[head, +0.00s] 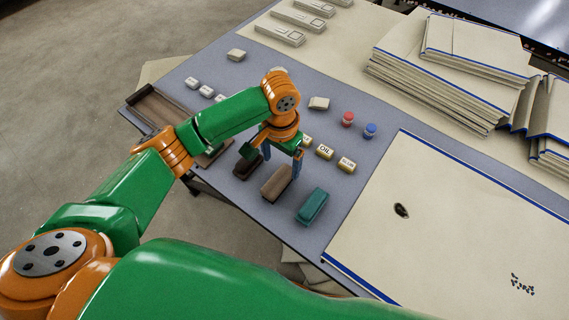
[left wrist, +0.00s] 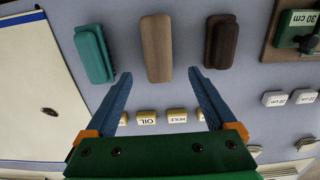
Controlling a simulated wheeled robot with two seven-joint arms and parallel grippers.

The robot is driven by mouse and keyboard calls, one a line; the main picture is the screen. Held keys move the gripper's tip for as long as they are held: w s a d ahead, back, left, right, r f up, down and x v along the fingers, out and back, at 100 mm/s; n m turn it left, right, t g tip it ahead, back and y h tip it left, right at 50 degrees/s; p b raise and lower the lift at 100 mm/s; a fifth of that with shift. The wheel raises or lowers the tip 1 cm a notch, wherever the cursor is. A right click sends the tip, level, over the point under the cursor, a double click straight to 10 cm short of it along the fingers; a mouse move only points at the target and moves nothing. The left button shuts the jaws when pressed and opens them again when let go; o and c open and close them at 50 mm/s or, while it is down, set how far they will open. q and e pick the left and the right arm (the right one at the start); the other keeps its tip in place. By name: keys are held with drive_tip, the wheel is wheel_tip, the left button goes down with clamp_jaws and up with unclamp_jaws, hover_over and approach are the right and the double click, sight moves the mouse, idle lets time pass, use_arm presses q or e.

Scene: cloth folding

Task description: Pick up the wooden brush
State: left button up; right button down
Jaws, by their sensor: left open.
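Three brush-like blocks lie side by side on the table. The middle one, a light brown wooden brush (head: 276,183), also shows in the left wrist view (left wrist: 157,48). A dark brown one (head: 248,166) is on its left and a teal one (head: 312,206) on its right in the head view. My left gripper (head: 282,160) is open and empty, pointing down by the wooden brush. In the left wrist view its fingertips (left wrist: 160,74) stand on either side of the brush's near end; I cannot tell their height above the table. My right gripper is not in view.
A brown tray (head: 150,104) is at the left edge. A blue-edged cloth (head: 455,220) with a dark spot covers the right side. Cloth stacks (head: 430,85) stand behind.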

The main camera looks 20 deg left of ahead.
sight(278, 179)
use_arm(q)
drive_tip(key=shift+s+a+f, duration=0.15)
drive_tip(key=shift+s+f, duration=0.9)
drive_tip(key=shift+f, duration=0.15)
wheel_tip(278, 179, down, 3)
drive_tip(key=shift+r, duration=0.2)
drive_tip(key=shift+w+f, duration=0.3)
drive_tip(key=shift+w, duration=0.05)
drive_tip(key=shift+s+r, duration=0.15)
drive_tip(key=c, duration=0.9)
clamp_jaws()
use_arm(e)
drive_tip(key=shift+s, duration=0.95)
